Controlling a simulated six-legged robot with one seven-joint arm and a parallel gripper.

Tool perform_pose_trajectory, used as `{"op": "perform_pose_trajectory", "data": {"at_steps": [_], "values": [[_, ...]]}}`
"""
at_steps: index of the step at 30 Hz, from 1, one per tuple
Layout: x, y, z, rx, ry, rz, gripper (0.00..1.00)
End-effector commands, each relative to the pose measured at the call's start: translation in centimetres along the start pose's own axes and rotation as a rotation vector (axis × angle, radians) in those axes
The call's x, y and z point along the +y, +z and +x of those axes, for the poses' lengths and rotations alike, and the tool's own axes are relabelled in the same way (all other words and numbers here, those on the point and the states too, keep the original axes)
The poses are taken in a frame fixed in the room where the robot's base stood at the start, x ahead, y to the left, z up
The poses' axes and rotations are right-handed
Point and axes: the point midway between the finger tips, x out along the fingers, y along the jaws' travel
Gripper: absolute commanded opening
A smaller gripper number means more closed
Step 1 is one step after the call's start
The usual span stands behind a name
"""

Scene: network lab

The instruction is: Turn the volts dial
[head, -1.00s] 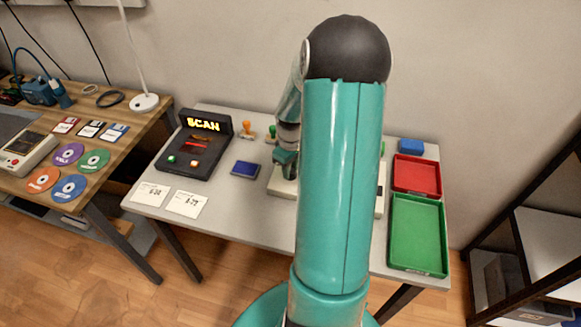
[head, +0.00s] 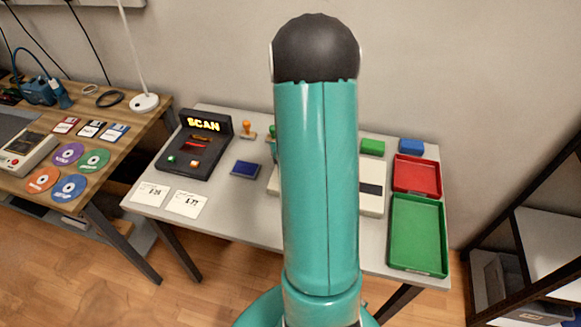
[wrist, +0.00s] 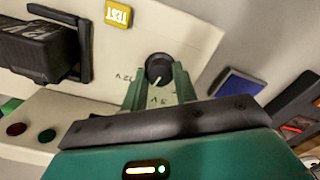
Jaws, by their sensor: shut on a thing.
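The volts dial (wrist: 158,66) is a round black knob with a white pointer mark on a cream device (wrist: 185,25) in the wrist view. The pointer is toward the bottom of the picture, and voltage markings are printed around the dial, one reading 12V. My gripper (wrist: 158,80) is shut on the dial, a green finger on each side. In the head view, the cream device (head: 371,188) shows to the right of my arm. My arm hides the dial and gripper there.
In the head view, a SCAN unit (head: 195,145) and blue pad (head: 246,170) are left; red (head: 437,178) and green (head: 443,235) trays are right.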

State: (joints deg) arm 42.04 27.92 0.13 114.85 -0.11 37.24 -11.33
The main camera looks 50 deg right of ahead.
Motion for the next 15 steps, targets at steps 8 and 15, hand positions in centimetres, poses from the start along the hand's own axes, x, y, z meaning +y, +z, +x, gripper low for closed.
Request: {"op": "perform_pose_trajectory", "data": {"at_steps": [8,15], "values": [[-0.05,-0.07,-0.08,0.002,0.001,0.259,0.06],[-0.09,-0.07,-0.07,0.001,0.000,0.487,0.06]]}}
